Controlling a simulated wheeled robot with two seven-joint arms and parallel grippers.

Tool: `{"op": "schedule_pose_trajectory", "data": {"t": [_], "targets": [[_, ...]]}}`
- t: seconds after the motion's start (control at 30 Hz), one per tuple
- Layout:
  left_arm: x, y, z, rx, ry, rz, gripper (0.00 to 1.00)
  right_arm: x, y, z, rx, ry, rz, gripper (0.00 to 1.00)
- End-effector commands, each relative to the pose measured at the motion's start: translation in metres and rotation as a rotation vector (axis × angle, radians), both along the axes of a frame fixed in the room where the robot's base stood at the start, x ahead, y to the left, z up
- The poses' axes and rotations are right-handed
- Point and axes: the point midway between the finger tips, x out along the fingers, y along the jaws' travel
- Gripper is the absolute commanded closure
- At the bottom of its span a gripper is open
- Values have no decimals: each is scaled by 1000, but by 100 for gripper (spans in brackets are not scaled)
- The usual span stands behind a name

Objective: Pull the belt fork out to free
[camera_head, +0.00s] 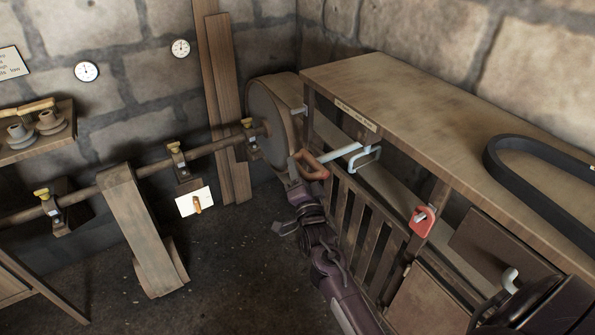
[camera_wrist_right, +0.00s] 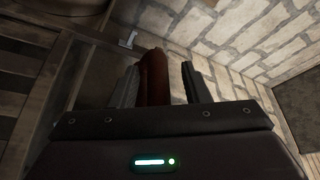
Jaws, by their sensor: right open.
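The belt fork has a brown wooden handle (camera_head: 313,166) and a pale metal rod ending in a U-shaped fork (camera_head: 368,160), at the upper front of the wooden bench frame. My right gripper (camera_head: 294,168) is at the left side of the handle. In the right wrist view the red-brown handle (camera_wrist_right: 153,75) stands between the two open fingers (camera_wrist_right: 160,82), with a visible gap on the right finger's side. The left finger is close to the handle; I cannot tell whether they touch. My left gripper is not in view.
A large wheel (camera_head: 270,110) on a long shaft (camera_head: 90,190) stands behind the gripper. A flat belt (camera_head: 160,250) hangs from the shaft at left. A red tag-like part (camera_head: 422,220) is on the bench post. A black belt loop (camera_head: 520,185) lies on the bench top (camera_head: 400,90).

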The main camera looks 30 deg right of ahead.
Motion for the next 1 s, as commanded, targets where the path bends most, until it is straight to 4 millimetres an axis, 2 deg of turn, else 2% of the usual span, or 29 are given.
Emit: {"op": "schedule_pose_trajectory", "data": {"t": [0.3, 0.5, 1.0], "targets": [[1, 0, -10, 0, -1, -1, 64, -47, 14, -14, 2, 4, 2, 58], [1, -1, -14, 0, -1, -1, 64, -68, 19, -17, 2, 2, 2, 58], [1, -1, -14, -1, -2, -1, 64, -72, 20, -17, 1, 1, 3, 58]]}}
